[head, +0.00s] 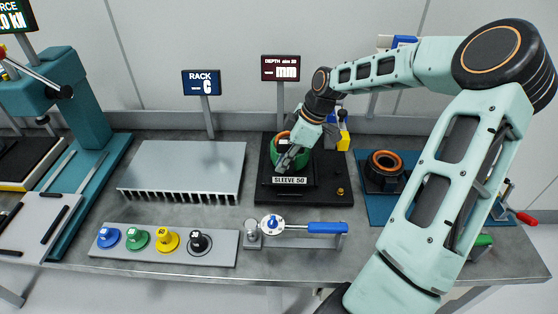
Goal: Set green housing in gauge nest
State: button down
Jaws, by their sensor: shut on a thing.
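The green housing (303,163) stands on the black gauge plate (337,172), behind the label reading SLEEVE 50. A copper-orange ring shows at its upper rim. My gripper (286,162) reaches down over it from the upper right and is shut on its wall. The gripper and wrist hide part of the housing. The nest beneath is hidden, so I cannot tell whether the housing is fully seated. The depth display (281,68) behind the plate shows dashes and mm.
A grey rack (190,168) stands left of the plate. A strip of coloured knobbed plugs (215,251) and a blue-handled tool (326,228) lie in front. A dark housing with an orange ring (384,165) sits on a blue mat at right. A teal press (88,105) stands far left.

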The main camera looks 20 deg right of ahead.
aim_at(290, 146)
jog(key=shift+w+d+f, duration=0.2)
jog(key=shift+w+f, duration=0.1)
jog(key=shift+f, duration=1.55)
jog(key=c, duration=2)
grip_release()
jog(key=shift+s+f, duration=0.1)
jog(key=shift+o, duration=0.2)
jog(key=v, duration=1.2)
